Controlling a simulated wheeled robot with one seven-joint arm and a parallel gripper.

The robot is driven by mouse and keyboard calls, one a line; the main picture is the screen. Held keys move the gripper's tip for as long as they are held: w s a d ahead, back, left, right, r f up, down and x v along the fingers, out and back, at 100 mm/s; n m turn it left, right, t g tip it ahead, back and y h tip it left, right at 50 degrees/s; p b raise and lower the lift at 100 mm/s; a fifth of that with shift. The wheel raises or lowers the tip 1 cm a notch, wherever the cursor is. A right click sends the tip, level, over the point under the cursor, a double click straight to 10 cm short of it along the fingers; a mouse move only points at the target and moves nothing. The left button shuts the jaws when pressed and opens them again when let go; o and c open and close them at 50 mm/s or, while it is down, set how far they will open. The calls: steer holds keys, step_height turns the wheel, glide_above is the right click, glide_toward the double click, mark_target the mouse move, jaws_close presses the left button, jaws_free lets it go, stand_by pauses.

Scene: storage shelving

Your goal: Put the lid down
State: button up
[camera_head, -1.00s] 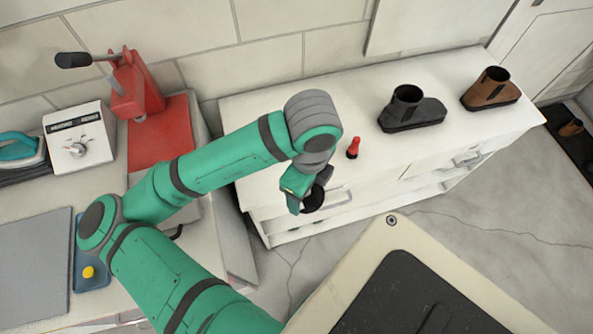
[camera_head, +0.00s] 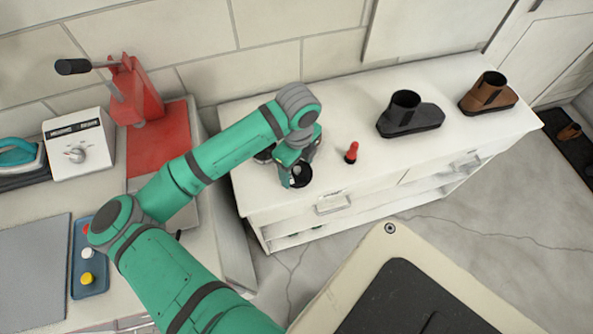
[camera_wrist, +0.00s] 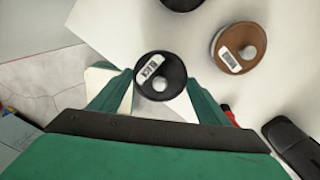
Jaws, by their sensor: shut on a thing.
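My gripper (camera_head: 297,178) is shut on a round black lid (camera_head: 301,176) near the front edge of the white cabinet top (camera_head: 355,180). In the wrist view the lid (camera_wrist: 160,75) sits between my two fingertips (camera_wrist: 160,82), its pale label and metal knob facing the camera. I cannot tell whether the lid touches the cabinet top. A brown round lid (camera_wrist: 238,48) with a white label and knob lies beyond it to the right. Part of a dark round thing (camera_wrist: 181,3) shows at the top edge of the wrist view.
A small red bottle-like thing (camera_head: 351,153) stands right of my gripper. A black boot (camera_head: 410,113) and a brown boot (camera_head: 489,93) stand farther right on the cabinet. A red press (camera_head: 135,92) and a blue tray (camera_head: 91,265) are at the left. White surface between the boots and bottle is clear.

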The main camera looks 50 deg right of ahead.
mark_target(296, 172)
steer(key=shift+w+d+f, duration=0.25)
steer(key=shift+f, duration=0.1)
steer(key=shift+w+d+f, duration=0.1)
steer(key=shift+f, duration=0.85)
steer(key=shift+w+d+f, duration=0.1)
steer(key=shift+f, duration=0.8)
steer(key=shift+f, duration=0.1)
steer(key=o, duration=1)
steer(key=shift+w+a, duration=0.1)
step_height(296, 172, up, 12)
steer(key=shift+f, duration=0.1)
steer(key=shift+r, duration=0.25)
